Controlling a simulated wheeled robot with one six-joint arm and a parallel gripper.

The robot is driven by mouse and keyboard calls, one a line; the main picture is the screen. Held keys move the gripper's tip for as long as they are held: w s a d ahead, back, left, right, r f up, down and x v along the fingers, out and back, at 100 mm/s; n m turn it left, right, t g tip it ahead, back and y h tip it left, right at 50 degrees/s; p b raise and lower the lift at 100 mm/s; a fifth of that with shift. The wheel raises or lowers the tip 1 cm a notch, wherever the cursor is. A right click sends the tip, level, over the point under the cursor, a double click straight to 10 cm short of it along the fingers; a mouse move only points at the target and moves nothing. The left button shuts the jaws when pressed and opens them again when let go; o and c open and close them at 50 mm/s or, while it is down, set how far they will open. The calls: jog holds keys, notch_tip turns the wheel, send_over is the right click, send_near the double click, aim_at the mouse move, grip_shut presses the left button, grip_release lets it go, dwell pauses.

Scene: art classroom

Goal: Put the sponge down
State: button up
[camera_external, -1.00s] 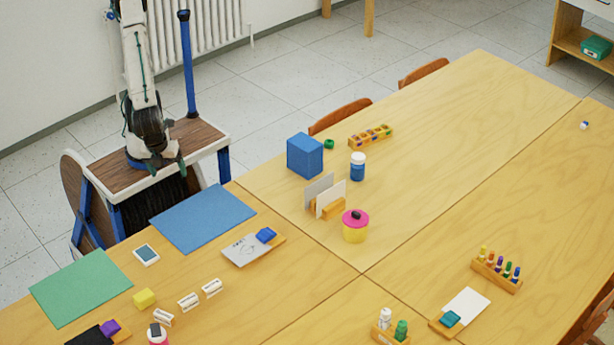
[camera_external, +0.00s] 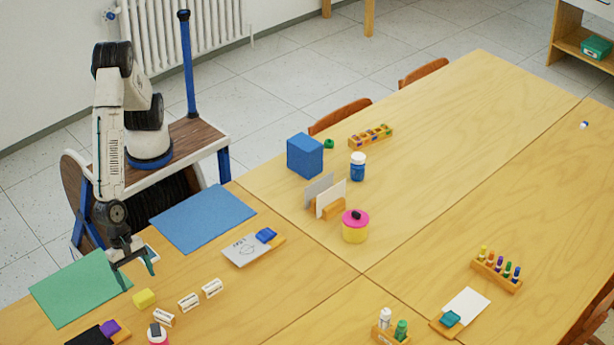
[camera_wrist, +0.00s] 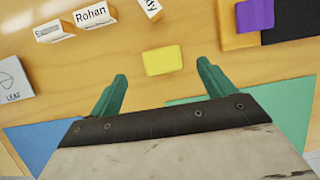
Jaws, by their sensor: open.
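The yellow sponge (camera_external: 144,298) lies on the wooden table between the green mat and the name cards. It also shows in the wrist view (camera_wrist: 162,60), ahead of and between my fingertips and apart from them. My gripper (camera_external: 136,277) is open and empty, just behind the sponge and above the table by the green mat's right edge. In the wrist view my gripper (camera_wrist: 162,80) has its two green fingers spread wide.
The green mat (camera_external: 75,290) lies left and the blue mat (camera_external: 203,218) right of my gripper. Name cards (camera_external: 188,302) stand right of the sponge. A dark board with a purple block (camera_external: 109,327) lies at the front. A drawing sheet (camera_external: 243,251) bears a blue block.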

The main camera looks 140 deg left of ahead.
aim_at(144, 296)
jog(key=x, duration=0.7)
jog(key=shift+s+d+f, duration=0.1)
jog(key=shift+s+f, duration=0.15)
jog(key=shift+f, duration=0.1)
jog(key=shift+c, duration=0.3)
jog(key=c, duration=1.1)
jog(key=shift+o, duration=0.2)
jog(key=shift+r, duration=0.1)
jog(key=shift+r, duration=0.5)
jog(key=v, duration=0.2)
jog(key=shift+s+a+r, duration=0.15)
jog(key=shift+a+r, duration=0.1)
jog(key=shift+r, duration=0.1)
jog(key=s+a, duration=0.2)
jog(key=s, duration=0.2)
jog(key=s+a+r, duration=0.1)
jog(key=s+a, duration=0.1)
jog(key=s, duration=0.2)
jog(key=s+a, duration=0.3)
jog(key=s, duration=0.2)
jog(key=shift+r, duration=0.2)
